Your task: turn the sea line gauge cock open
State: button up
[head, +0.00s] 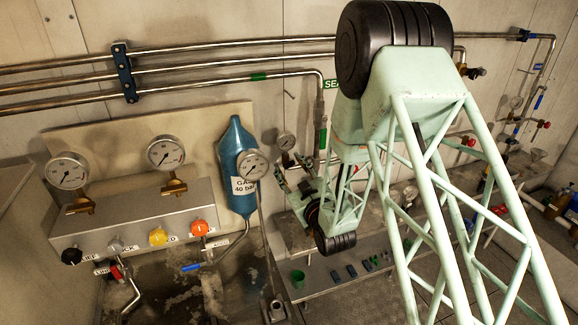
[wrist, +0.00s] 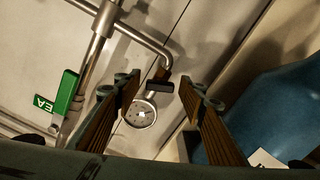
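In the wrist view, the sea line gauge (wrist: 141,110) is a small round dial on a thin branch off the steel pipe. A small cock with a black handle (wrist: 159,86) sits on that branch above the dial. My gripper (wrist: 160,82) is open, with one finger on each side of the handle. I cannot tell whether either finger touches it. In the head view, the gauge (head: 286,141) is on the wall right of the blue cylinder, with my gripper (head: 290,172) just below it. The cock is too small to make out there.
The blue cylinder (head: 235,165) stands close left of my gripper; it also shows in the wrist view (wrist: 280,105). A green SEA label (wrist: 64,94) is on the pipe. A panel (head: 140,225) with gauges and coloured knobs is at left. A bench (head: 330,275) runs below.

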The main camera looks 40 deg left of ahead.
jog(key=v, duration=1.1)
jog(key=shift+d, duration=0.25)
